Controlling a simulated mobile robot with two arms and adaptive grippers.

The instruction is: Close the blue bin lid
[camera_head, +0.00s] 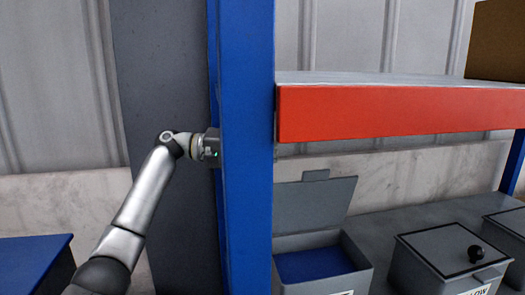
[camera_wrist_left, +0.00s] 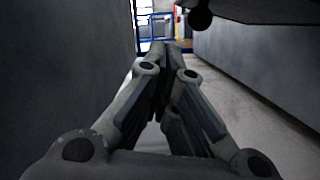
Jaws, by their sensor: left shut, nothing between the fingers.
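The bin with a blue inside (camera_head: 308,262) is a grey box right of the blue post, and its grey lid (camera_head: 315,208) stands raised, tilted back. In the head view my left arm reaches in from the left and its wrist ends at the blue post, which hides the fingers. In the left wrist view my left gripper (camera_wrist_left: 168,52) is shut and empty. A round black knob (camera_wrist_left: 200,19) on a dark panel shows above and right of the fingertips, apart from them. I cannot tell for sure that this panel is the blue bin's lid. My right gripper is not in view.
The blue post (camera_head: 246,150) stands upright between my left arm and the open bin. An orange shelf beam (camera_head: 400,110) runs above the bins. A closed grey bin (camera_head: 450,250) with a black knob stands to the right. A grey wall (camera_wrist_left: 60,80) lies close left of the fingers.

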